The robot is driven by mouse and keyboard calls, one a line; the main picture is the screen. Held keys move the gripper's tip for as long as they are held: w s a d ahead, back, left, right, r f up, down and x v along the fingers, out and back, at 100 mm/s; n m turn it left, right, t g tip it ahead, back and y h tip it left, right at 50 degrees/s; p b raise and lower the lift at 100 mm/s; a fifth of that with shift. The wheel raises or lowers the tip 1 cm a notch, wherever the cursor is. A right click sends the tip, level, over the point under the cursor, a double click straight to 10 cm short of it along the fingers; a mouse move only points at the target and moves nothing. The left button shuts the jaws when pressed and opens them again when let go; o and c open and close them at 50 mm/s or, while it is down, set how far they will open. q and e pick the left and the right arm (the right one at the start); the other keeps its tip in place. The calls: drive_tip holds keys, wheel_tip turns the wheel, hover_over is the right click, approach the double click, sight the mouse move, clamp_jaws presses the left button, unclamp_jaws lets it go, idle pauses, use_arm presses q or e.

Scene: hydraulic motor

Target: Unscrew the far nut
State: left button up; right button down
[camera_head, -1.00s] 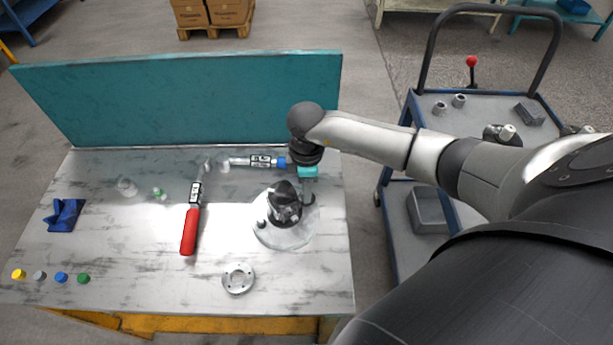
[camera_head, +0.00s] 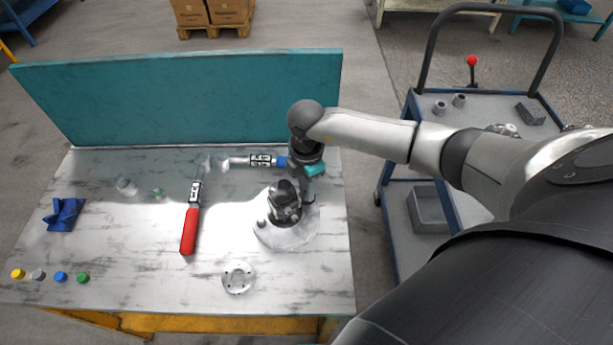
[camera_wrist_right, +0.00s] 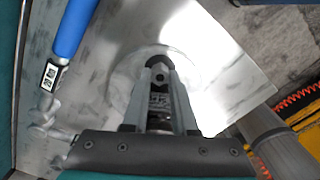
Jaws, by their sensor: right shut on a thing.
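The dark hydraulic motor (camera_head: 284,207) stands on a round pale base (camera_head: 290,238) at the right part of the workbench. My right gripper (camera_head: 307,198) points down at the far right side of the motor. In the right wrist view its two fingers (camera_wrist_right: 159,70) come together on a small dark nut (camera_wrist_right: 159,76) with a round hole showing. The rest of the motor is mostly hidden behind the fingers there. My left gripper is in neither view.
A blue-handled wrench (camera_head: 262,161) lies behind the motor, close to my right wrist; a red-handled one (camera_head: 189,230) lies to the left. A metal flange ring (camera_head: 238,278) lies in front. A teal panel (camera_head: 190,97) closes the bench's back. A cart (camera_head: 400,235) stands at right.

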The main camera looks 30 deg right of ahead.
idle(0.3)
drive_tip(key=n, duration=0.5)
drive_tip(key=c, duration=0.9)
unclamp_jaws()
drive_tip(key=shift+r, duration=0.1)
